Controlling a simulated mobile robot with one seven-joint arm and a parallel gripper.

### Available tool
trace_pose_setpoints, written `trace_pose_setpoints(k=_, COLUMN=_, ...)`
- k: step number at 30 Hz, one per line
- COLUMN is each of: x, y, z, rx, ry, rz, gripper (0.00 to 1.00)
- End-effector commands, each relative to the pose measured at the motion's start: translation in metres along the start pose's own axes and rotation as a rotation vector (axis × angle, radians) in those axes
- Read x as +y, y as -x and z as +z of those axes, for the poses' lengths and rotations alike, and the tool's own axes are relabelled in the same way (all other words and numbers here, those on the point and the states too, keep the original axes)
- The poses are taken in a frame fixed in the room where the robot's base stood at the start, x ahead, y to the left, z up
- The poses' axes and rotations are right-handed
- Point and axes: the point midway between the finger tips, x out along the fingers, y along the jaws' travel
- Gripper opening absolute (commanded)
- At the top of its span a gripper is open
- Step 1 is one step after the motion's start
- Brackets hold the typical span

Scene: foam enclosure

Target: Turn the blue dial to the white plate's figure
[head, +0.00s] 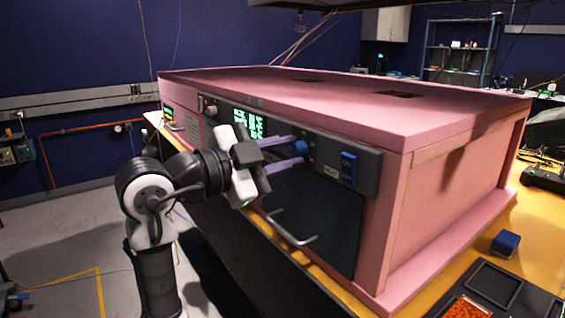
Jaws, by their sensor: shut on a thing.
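The blue dial (299,147) is on the dark control panel on the front of the pink enclosure. My gripper (297,153) reaches it from the left, with its two pale lavender fingers shut on the dial, one above and one below. The fingers hide part of the dial, and I cannot make out its pointer or scale. A green lit display (248,123) is on the panel to the left, partly behind my gripper.
A blue rocker switch (348,168) is right of the white plate. Below is a dark door with a metal handle (291,229). The pink enclosure (330,105) stands on a yellow-orange bench. A blue block (506,243) and dark trays (491,283) lie at the right.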

Motion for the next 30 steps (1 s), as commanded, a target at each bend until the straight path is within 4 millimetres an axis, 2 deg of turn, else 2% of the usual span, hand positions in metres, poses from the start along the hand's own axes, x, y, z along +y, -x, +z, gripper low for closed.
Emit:
trace_pose_setpoints(k=16, x=0.0001, y=0.0003, z=0.0000, rx=-0.001, ry=-0.024, rz=0.001, gripper=0.02)
trace_pose_setpoints(k=17, x=0.0001, y=0.0003, z=0.0000, rx=-0.001, ry=-0.024, rz=0.001, gripper=0.29)
trace_pose_setpoints(k=21, x=0.0001, y=0.0002, z=0.0000, rx=-0.001, ry=-0.023, rz=0.001, gripper=0.47)
trace_pose_setpoints(k=30, x=0.0000, y=0.0015, z=0.0002, rx=-0.001, ry=-0.023, rz=0.000, gripper=0.47)
